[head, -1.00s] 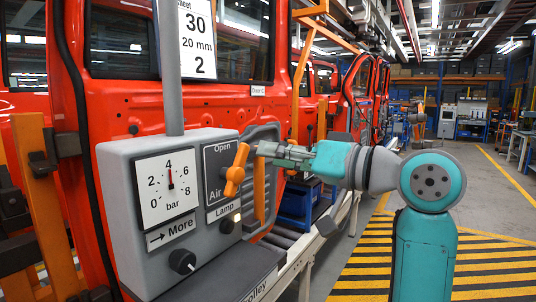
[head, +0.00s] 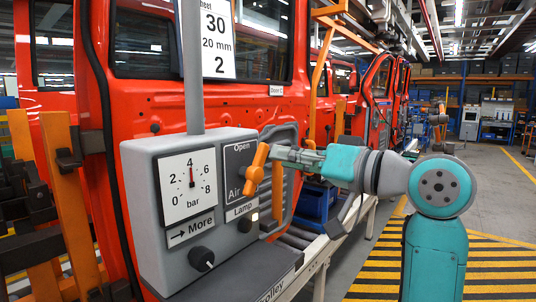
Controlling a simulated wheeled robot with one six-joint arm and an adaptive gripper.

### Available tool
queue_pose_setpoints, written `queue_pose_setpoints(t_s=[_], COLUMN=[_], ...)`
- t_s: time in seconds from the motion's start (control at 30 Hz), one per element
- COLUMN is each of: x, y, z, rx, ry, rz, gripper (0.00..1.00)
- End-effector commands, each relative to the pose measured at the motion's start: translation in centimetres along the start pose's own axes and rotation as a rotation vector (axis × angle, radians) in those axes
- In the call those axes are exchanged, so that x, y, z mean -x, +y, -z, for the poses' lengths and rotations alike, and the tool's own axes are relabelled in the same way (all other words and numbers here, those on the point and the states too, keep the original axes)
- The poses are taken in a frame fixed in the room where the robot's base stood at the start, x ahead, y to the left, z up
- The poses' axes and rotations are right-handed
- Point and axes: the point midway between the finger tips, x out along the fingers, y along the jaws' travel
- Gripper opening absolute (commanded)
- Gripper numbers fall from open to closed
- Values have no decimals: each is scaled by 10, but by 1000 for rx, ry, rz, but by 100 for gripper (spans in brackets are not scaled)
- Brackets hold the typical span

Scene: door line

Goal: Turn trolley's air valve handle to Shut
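The orange air valve handle (head: 256,168) is on the right part of the grey trolley box (head: 150,205). It stands nearly upright, its top leaning right toward the panel's edge. "Open" reads above it and "Air" at its lower left; no "Shut" label is visible. My gripper (head: 285,156) comes in from the right, with its grey-green fingers level with the upper part of the handle. The fingertips are at or very close to the handle; I cannot tell whether they touch or grip it. The finger gap is too small to make out.
The box also has a pressure gauge (head: 188,187) with its needle near 4, a black "More" knob (head: 201,258) and a "Lamp" knob (head: 247,222). An orange upright bar (head: 278,190) stands just behind the handle. Red doors (head: 230,105) line the back. Striped floor (head: 375,270) lies at the right.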

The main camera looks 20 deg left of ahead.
Motion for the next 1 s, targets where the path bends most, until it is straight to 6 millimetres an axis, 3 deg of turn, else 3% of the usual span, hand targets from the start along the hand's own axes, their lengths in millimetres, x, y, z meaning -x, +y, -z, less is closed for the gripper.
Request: queue_pose_setpoints(t_s=[0.1,0.3,0.7,0.73,0.87,1.0], x=[-21,-43,-51,-51,-50,-50], y=[-1,0,0,0,0,0], z=[0,0,0,0,0,0], rx=[-1,0,0,0,0,-2], ry=[-2,-1,1,1,1,0], rz=[2,0,-1,-1,-1,-1], gripper=[33,33,33,31,0,0])
